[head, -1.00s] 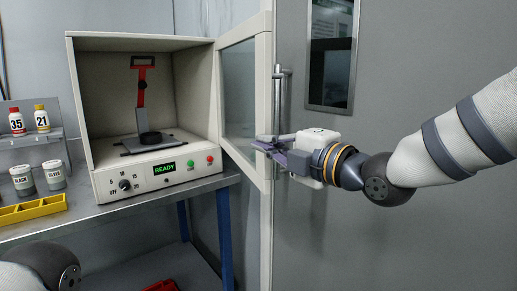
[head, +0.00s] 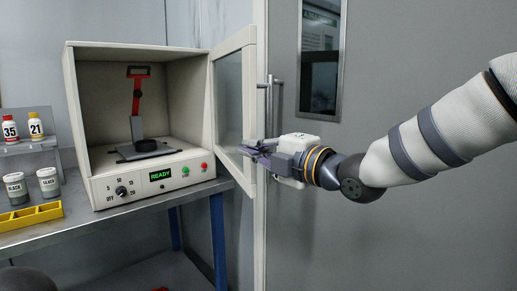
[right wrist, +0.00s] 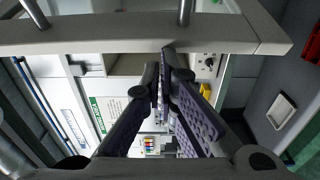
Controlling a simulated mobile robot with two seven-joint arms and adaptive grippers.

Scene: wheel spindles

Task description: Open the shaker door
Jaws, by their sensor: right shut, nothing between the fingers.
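The shaker (head: 145,120) is a cream box on the bench, its front uncovered. Its glass-paned door (head: 230,105) is hinged on the right side and stands swung open toward me. A vertical metal handle (head: 268,105) stands off the door's outer face. My right gripper (head: 255,150) is shut and empty at the lower part of the door's free edge, below most of the handle. In the right wrist view the fingertips (right wrist: 165,62) are close to the door frame (right wrist: 110,40); I cannot tell if they touch. My left gripper is out of view.
Inside the shaker is a platform with a red clamp (head: 136,95). The panel reads READY. Bottles, cans (head: 48,181) and a yellow rack (head: 30,216) sit on the bench (head: 120,222) at left. A grey room door with a window (head: 320,60) is behind my right arm.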

